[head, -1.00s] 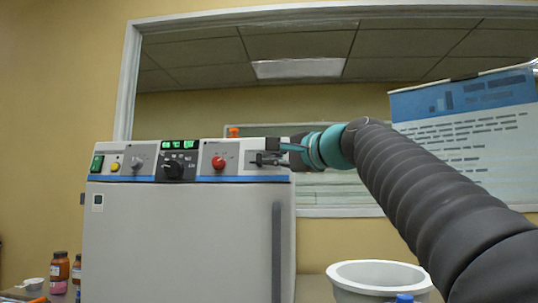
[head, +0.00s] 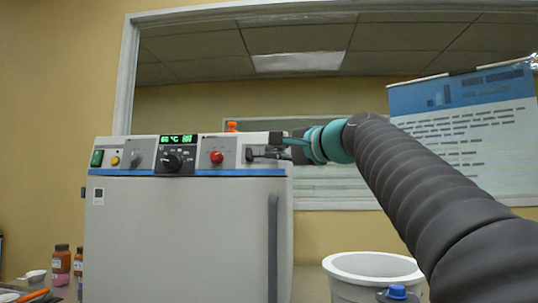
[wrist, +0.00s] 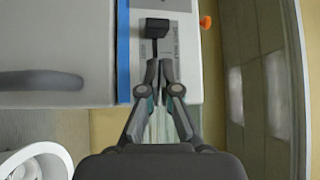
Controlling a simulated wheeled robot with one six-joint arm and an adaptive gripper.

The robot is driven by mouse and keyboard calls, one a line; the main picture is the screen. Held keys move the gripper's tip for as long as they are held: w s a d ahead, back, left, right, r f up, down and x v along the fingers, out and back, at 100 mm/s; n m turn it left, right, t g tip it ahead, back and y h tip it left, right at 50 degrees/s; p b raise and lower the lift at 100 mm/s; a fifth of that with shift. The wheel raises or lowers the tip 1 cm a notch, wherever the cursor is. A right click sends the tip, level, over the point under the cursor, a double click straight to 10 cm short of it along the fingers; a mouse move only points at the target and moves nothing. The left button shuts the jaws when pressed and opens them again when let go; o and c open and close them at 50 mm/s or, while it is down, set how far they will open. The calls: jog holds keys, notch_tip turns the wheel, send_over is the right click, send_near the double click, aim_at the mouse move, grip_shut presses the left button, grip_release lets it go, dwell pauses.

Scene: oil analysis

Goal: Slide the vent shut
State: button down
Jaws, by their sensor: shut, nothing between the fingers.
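The vent slider, a black block (wrist: 156,27) with a thin dark stem, sits on the grey control panel of the oven (head: 180,235), beside printed markings. It lies just ahead of my fingertips in the wrist view. In the head view the slider is a small dark shape at the panel's right end, partly merged with my fingers. My gripper (wrist: 159,66) is shut and empty, reaching in from the right of the panel (head: 266,153). The fingertips are close to the stem; I cannot tell whether they touch.
The oven door has a dark vertical handle (head: 273,245) below the panel. A red knob (head: 216,157) and a black dial (head: 173,160) are to the left. An orange item (head: 231,127) shows above the oven top. A white bucket (head: 372,265) stands at the lower right.

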jog(key=b+v, duration=0.1)
jog(key=v, duration=0.9)
jog(key=shift+d+b, duration=0.3)
jog(key=shift+d, duration=0.15)
jog(key=s+f+n+g+h, duration=0.2)
jog(key=s+f+h, duration=0.1)
jog(key=f, duration=1.1)
jog(key=s+f+n+g+h, duration=0.2)
jog(key=s+f+g, duration=0.1)
jog(key=f, duration=1.1)
jog(key=s+d+f+n+g+h, duration=0.1)
jog(key=s+f+n, duration=0.1)
jog(key=s+f, duration=0.3)
jog(key=s+d+f+n+g+h, duration=0.1)
jog(key=s+f, duration=0.4)
jog(key=f, duration=0.8)
jog(key=s+d+f+n+g+h, duration=0.1)
jog(key=s+f+n+g+h, duration=0.1)
jog(key=f, duration=0.7)
jog(key=s+n+h, duration=0.1)
jog(key=s+n, duration=0.1)
jog(key=s, duration=0.1)
jog(key=shift+s+f, duration=0.2)
jog(key=shift+s, duration=0.15)
